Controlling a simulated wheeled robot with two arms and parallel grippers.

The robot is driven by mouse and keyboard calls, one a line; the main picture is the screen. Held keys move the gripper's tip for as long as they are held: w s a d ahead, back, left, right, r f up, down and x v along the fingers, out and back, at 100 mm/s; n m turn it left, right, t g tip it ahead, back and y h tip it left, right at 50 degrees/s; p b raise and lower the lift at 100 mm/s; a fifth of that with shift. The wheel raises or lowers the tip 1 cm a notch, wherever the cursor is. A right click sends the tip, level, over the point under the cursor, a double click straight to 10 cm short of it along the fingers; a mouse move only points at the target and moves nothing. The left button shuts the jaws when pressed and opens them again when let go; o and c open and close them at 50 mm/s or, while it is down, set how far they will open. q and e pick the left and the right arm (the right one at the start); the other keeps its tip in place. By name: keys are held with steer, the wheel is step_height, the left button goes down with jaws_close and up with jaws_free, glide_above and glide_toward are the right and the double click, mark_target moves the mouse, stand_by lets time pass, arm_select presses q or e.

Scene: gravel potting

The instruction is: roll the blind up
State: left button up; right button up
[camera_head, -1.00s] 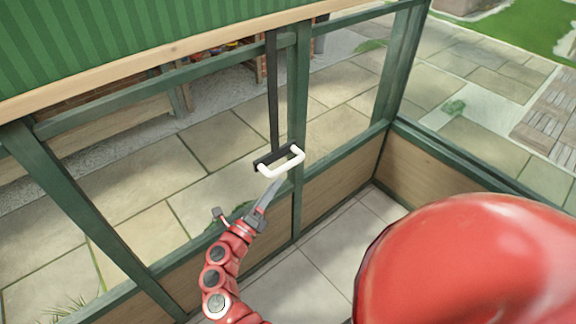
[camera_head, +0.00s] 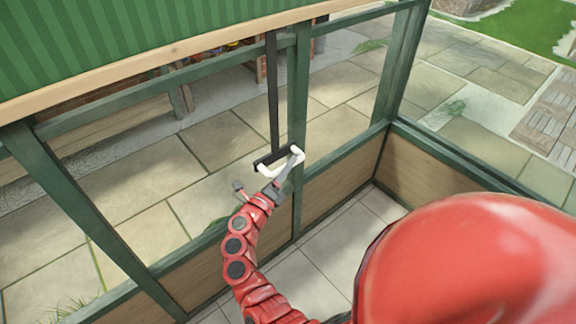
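The blind (camera_head: 140,45) is green and striped, at the top left, with a pale wooden bar (camera_head: 150,58) along its lower edge. A dark strip (camera_head: 272,95) runs down from near that bar to a dark block with a white U-shaped handle (camera_head: 267,169), beside a green post.
Green window frames surround the handle, with a vertical post (camera_head: 298,110) close on its right. Low wooden panels (camera_head: 335,190) run below the frames. A large red rounded part of my own body covers the lower right. Paving lies outside the frames.

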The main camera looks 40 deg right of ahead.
jaws_close()
stand_by(1.1)
